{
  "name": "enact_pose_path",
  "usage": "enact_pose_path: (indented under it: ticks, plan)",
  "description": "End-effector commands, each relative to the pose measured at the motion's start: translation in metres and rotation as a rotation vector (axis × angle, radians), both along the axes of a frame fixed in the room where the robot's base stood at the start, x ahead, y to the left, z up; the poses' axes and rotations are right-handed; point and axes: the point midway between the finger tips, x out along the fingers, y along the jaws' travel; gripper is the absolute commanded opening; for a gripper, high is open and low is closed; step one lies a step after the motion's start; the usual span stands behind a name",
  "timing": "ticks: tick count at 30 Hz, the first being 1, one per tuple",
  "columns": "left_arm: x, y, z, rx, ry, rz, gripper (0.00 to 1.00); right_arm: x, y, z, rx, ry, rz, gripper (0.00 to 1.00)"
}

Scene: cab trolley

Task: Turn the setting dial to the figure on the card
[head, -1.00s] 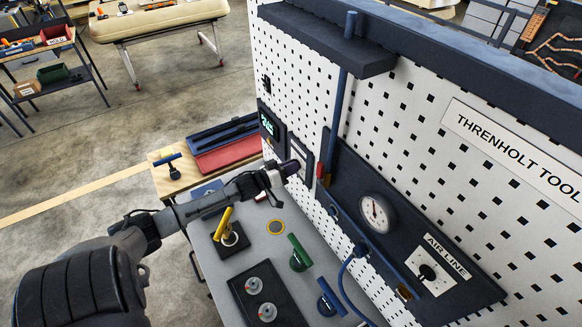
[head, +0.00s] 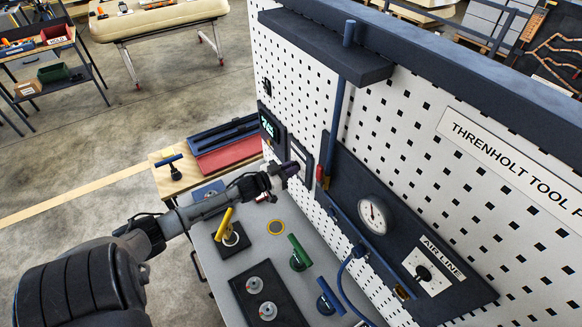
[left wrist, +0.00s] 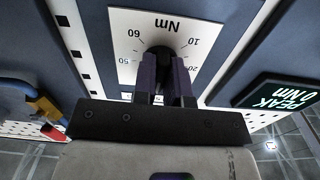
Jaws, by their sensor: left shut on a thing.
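The setting dial (left wrist: 160,53) is a dark round knob on a white scale plate marked Nm (left wrist: 126,30). In the left wrist view the plate shows the figures 60, 50, 10 and 20, upside down. My left gripper (left wrist: 165,78) is shut on the dial, one finger on each side, and hides much of it and the lower scale. In the head view my left gripper (head: 291,169) reaches to the white plate (head: 299,154) on the pegboard, and the dial is hidden behind it. I cannot make out a card with a set figure. My right gripper is not in view.
A display (left wrist: 284,99) beside the dial reads PEAK 0 Nm. A pressure gauge (head: 374,214) and an AIR LINE knob (head: 423,273) sit right on the board. The bench below holds a yellow-handled tool (head: 224,224), a green-handled one (head: 298,252) and a dark block (head: 262,293).

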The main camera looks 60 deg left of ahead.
Motion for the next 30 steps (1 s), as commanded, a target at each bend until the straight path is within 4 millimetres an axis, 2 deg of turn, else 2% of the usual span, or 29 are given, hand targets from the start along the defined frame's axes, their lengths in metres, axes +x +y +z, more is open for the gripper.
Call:
enact_pose_path:
  ticks: [18, 30]
  plan:
    - [0.0001, -0.0003, 0.0002, 0.571, 0.008, 0.001, 0.0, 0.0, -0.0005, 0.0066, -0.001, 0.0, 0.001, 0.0]
    - [0.0001, -0.0003, 0.0002, 0.821, 0.011, 0.0, 0.0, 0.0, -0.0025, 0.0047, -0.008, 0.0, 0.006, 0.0]
